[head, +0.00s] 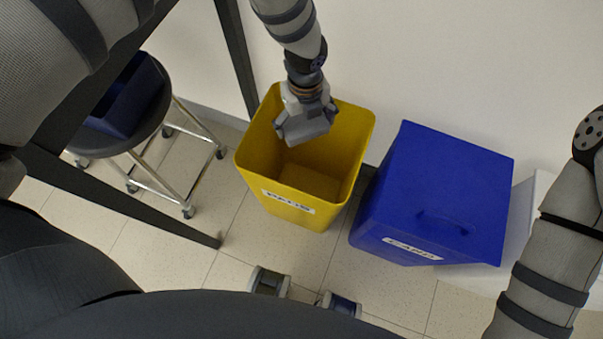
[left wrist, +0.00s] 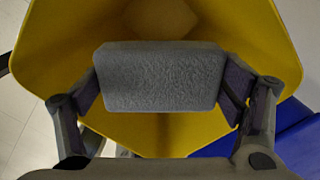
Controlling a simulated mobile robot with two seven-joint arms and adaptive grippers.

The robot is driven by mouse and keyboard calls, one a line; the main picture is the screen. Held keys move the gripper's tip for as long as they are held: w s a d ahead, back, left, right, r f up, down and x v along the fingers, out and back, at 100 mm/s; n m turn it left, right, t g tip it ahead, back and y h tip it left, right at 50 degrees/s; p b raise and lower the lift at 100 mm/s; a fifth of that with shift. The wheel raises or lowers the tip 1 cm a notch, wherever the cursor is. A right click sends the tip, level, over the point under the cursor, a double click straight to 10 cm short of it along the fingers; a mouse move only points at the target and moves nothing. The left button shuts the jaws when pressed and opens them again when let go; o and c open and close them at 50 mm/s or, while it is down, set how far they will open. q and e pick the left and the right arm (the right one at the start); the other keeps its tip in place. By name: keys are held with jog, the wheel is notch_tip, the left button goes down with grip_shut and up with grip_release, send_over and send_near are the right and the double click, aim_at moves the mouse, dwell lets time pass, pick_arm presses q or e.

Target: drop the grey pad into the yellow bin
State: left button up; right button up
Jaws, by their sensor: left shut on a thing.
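The yellow bin (head: 268,158) stands open on the floor at the centre of the head view, with a white label on its front. The grey pad (head: 307,127) is held over the bin's open mouth, near its back part. My left gripper (head: 304,112) is shut on the pad. In the left wrist view the pad (left wrist: 160,76) sits between the two fingers of my left gripper (left wrist: 162,88), with the yellow bin's inner walls (left wrist: 268,40) around it. The fingers of my right gripper are out of view.
A blue lidded bin (head: 440,190) with a white label stands right of the yellow bin. A round stool (head: 130,140) with a dark blue container on it is at the left. A dark frame leg (head: 237,55) rises behind the yellow bin.

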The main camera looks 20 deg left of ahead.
pick_arm(q)
jog(key=shift+f, duration=0.8)
jog(key=shift+r, duration=0.1)
jog(key=o, duration=1.1)
jog(key=shift+c, duration=0.2)
notch_tip(320, 180, up, 12)
